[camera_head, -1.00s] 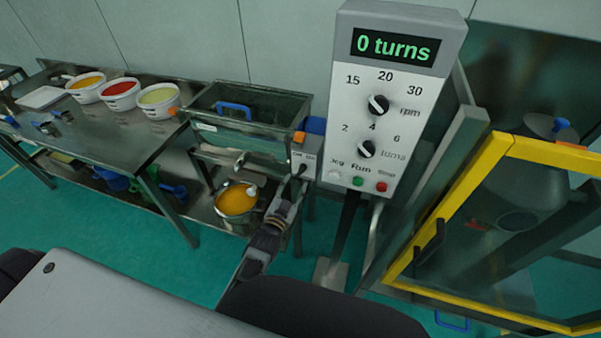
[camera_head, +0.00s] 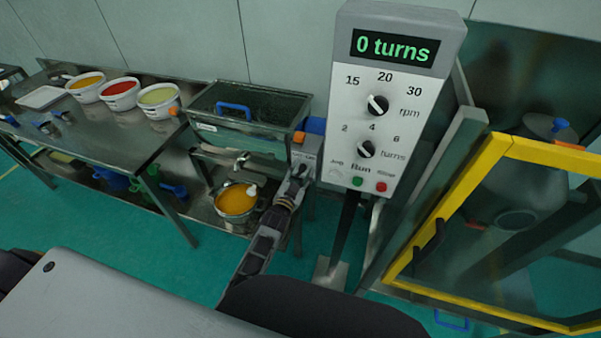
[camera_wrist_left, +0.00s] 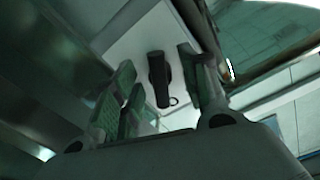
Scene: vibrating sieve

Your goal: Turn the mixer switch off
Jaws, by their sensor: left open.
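A small grey box with faint lettering (camera_head: 306,156) sits at the right end of the sieve machine, in the head view. My left gripper (camera_head: 299,172) is just in front of this box and covers its lower part. In the left wrist view, a black lever-like switch (camera_wrist_left: 158,80) stands on a pale panel (camera_wrist_left: 140,45). The open fingers of my left gripper (camera_wrist_left: 156,65) are on either side of the switch. I cannot tell if they touch it, or which setting it is on. My right gripper is not in view.
A control panel (camera_head: 400,125) with knobs and buttons stands right of the gripper and reads "0 turns". A yellow-framed guard (camera_head: 455,205) is farther right. The sieve tank (camera_head: 248,135) and a bucket with orange content (camera_head: 236,202) are to the left.

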